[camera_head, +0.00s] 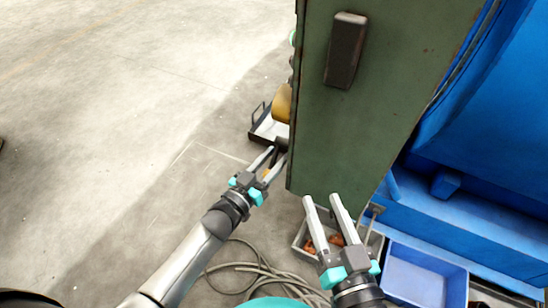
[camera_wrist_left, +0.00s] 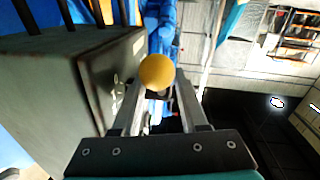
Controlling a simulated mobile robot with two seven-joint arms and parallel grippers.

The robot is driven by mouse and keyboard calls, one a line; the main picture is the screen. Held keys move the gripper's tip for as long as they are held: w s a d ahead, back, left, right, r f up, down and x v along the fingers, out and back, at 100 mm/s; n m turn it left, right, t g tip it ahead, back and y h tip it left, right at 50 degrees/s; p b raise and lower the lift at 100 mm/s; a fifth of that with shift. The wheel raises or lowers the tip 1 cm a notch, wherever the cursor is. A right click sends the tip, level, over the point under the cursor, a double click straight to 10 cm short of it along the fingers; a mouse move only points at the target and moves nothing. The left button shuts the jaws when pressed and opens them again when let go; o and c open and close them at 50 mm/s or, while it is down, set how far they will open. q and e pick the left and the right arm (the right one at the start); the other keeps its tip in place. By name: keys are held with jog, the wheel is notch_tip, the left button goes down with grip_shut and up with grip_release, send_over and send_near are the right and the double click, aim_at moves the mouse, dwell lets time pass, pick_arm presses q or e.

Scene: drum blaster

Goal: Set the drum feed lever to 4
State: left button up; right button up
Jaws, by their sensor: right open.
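The green drum machine cabinet (camera_head: 360,120) stands right of my left gripper. My left gripper (camera_head: 275,154) is at the cabinet's lower left edge, with its fingers apart. In the left wrist view, a round yellow knob (camera_wrist_left: 157,72) shows between the fingertips of the left gripper (camera_wrist_left: 160,88); I cannot tell whether they touch it. Any scale or numbers for the lever are not readable. My right gripper (camera_head: 322,196) is open and empty, in front of the cabinet's lower face.
A grey bin with brown pieces (camera_head: 301,241) and a blue tray (camera_head: 425,274) stand on the floor near my right gripper. A dark-rimmed tray (camera_head: 262,122) lies beyond my left gripper. A cable (camera_head: 262,268) lies coiled on the floor. The floor at left is clear.

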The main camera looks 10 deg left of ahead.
pick_arm(q)
grip_shut()
dwell(1.2)
